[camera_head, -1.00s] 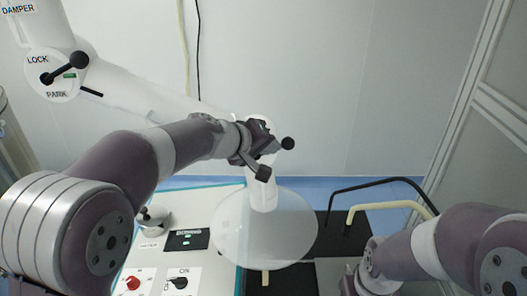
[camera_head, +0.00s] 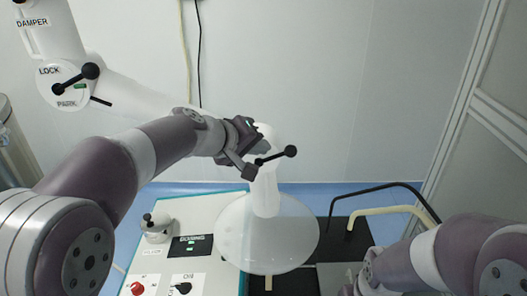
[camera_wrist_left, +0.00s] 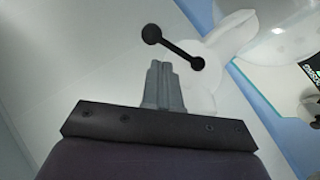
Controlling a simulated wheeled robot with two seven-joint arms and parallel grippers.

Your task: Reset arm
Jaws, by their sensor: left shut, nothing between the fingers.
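My left arm reaches in from the left in the head view. Its left gripper (camera_head: 250,172) is shut and empty. It is just left of a black lever with a ball knob (camera_head: 289,151) on the joint of a white jointed arm (camera_head: 150,100). In the left wrist view the closed grey fingers (camera_wrist_left: 159,68) point toward the black lever (camera_wrist_left: 174,47), which crosses in front of them. I cannot tell whether they touch. My right arm (camera_head: 440,252) lies at the lower right. Its gripper is mostly out of frame and its jaws are unclear.
A black LOCK/PARK handle (camera_head: 77,79) is on the white arm at upper left. A clear round disc (camera_head: 267,238) hangs under the joint. A control panel (camera_head: 170,215) with red and black knobs stands below. A black hose and a beige hose (camera_head: 385,211) arch at the right.

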